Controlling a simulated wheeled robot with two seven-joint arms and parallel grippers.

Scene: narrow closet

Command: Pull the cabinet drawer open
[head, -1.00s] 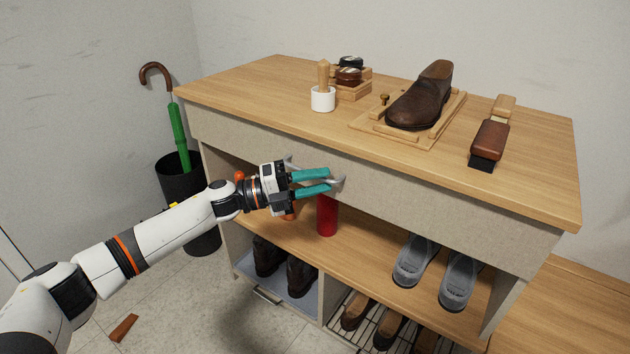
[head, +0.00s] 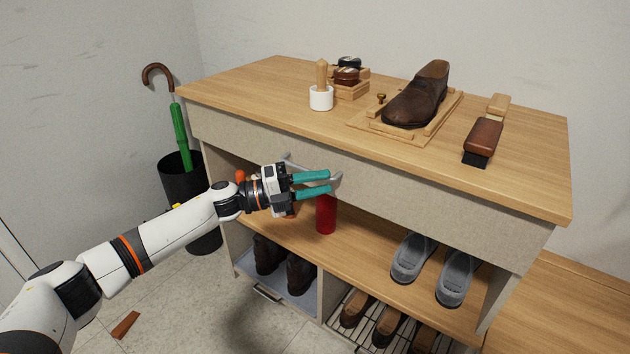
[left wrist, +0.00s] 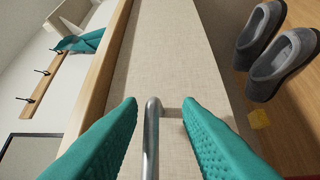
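The cabinet drawer has a long grey fabric-like front (head: 420,197) under the wooden top, and it looks shut. Its metal bar handle (head: 335,180) runs along the front, partly hidden behind my gripper. My left gripper (head: 328,183) is at the handle, with its two teal fingers open. In the left wrist view the handle bar (left wrist: 152,140) lies between the fingers (left wrist: 160,103), with a gap visible on either side. The drawer front (left wrist: 160,50) fills the middle of that view. My right gripper is not in view.
A brown shoe (head: 418,95), a brush (head: 484,140) and a white cup (head: 321,98) stand on top. A red can (head: 326,214) and grey slippers (head: 410,259) are on the shelf below. An umbrella stand (head: 182,185) is at left. The floor in front is mostly clear.

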